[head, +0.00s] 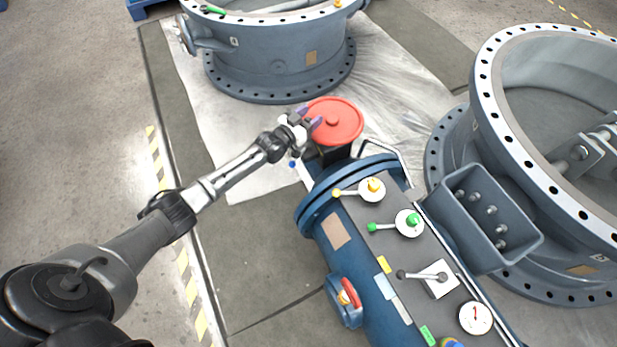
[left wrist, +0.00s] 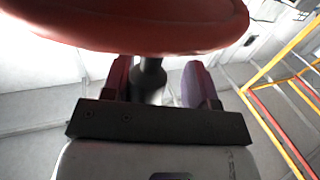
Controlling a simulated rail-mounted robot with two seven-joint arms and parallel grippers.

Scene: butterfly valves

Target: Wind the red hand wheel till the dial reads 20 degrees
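The red hand wheel (head: 338,118), a broad disc with a small hub, sits at the far end of the blue valve actuator. My left gripper (head: 308,117) is at the wheel's left edge. In the left wrist view the red wheel (left wrist: 150,28) spans the top, above the left gripper (left wrist: 162,84). Its two fingers stand apart, on either side of a dark post (left wrist: 148,78) under the wheel; I see no clear contact. A white round dial (head: 476,318) with a red mark is near the bottom right; its reading is too small to tell. My right gripper is out of view.
The actuator's panel carries a yellow lever (head: 372,190), a green lever (head: 408,223) and a black lever (head: 438,278). A small red handle (head: 350,292) is on its side. Large flanged valve bodies stand behind (head: 275,60) and at right (head: 510,100). Floor at left is clear.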

